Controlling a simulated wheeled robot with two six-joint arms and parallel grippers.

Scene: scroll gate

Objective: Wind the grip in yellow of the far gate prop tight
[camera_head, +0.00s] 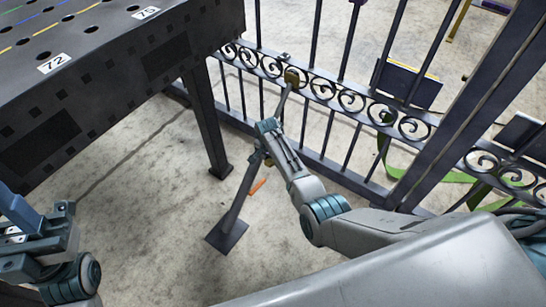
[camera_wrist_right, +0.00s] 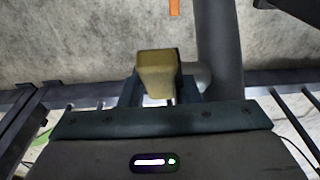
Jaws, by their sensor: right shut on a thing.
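The far gate prop (camera_head: 238,205) is a dark slanting tube that rises from a square foot plate on the floor to the scroll gate. Its yellow grip (camera_wrist_right: 157,75) shows as a blocky, worn yellow piece in the right wrist view, beside the prop tube. My right gripper (camera_wrist_right: 160,92) is shut on this grip, with a finger on each side. In the head view the right gripper (camera_head: 265,150) is against the prop's middle and mostly hides the grip. My left gripper (camera_head: 22,232) is at the lower left, away from the prop; its finger gap is unclear.
The scroll gate (camera_head: 262,62) stands behind the prop, with a yellowish bracket (camera_head: 292,76) at the prop's top. A dark perforated table (camera_head: 95,95) stands at left. An orange strip (camera_head: 257,187) is near the prop. Green strapping (camera_head: 440,175) lies beyond the gate at right.

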